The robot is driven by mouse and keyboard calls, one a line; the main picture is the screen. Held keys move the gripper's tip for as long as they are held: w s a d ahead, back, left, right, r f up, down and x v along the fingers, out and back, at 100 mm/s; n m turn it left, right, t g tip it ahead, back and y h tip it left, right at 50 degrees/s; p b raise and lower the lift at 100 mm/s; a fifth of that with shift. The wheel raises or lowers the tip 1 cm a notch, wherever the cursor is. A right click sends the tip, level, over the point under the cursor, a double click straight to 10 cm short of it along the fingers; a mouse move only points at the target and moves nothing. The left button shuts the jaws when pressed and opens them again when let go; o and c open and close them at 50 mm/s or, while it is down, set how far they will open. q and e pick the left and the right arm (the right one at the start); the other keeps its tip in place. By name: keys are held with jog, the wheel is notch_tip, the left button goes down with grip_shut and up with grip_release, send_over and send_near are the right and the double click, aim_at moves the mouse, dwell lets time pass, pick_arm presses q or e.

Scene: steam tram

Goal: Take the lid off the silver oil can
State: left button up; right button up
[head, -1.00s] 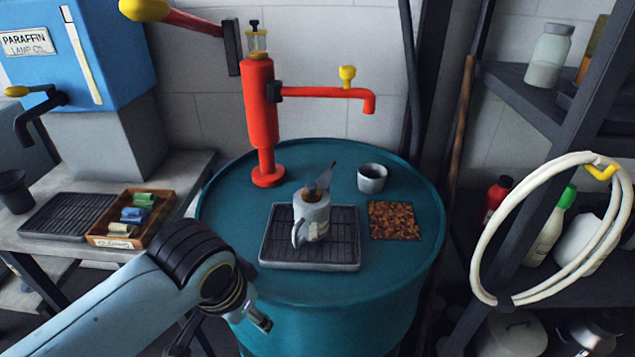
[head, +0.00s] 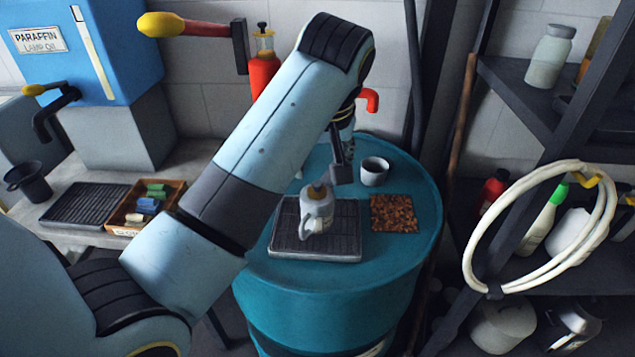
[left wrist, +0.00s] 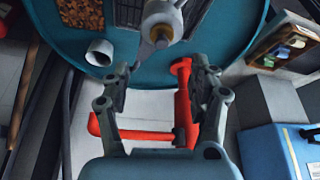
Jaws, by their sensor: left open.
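The silver oil can (head: 316,215) stands upright on a black drip tray (head: 285,246) on the teal drum (head: 310,295). My left gripper (head: 341,165) is just above and to the right of the lid. In the left wrist view, the open, empty left gripper (left wrist: 162,78) has its fingers apart, with the can (left wrist: 163,14) and its lid (left wrist: 161,36) beyond the tips. My right gripper is not in view.
A small grey cup (head: 374,172) and a brown speckled mat (head: 394,214) are on the drum, right of the can. The red pump (left wrist: 182,105) stands at the drum's back, mostly behind my left arm in the head view. A shelf with a white hose (head: 478,286) stands right.

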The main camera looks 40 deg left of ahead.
aim_at(317, 181)
pick_arm(q)
jog(key=p+x, duration=0.1)
jog(key=x, duration=0.8)
jog(key=shift+a, duration=0.25)
jog(key=c, duration=0.8)
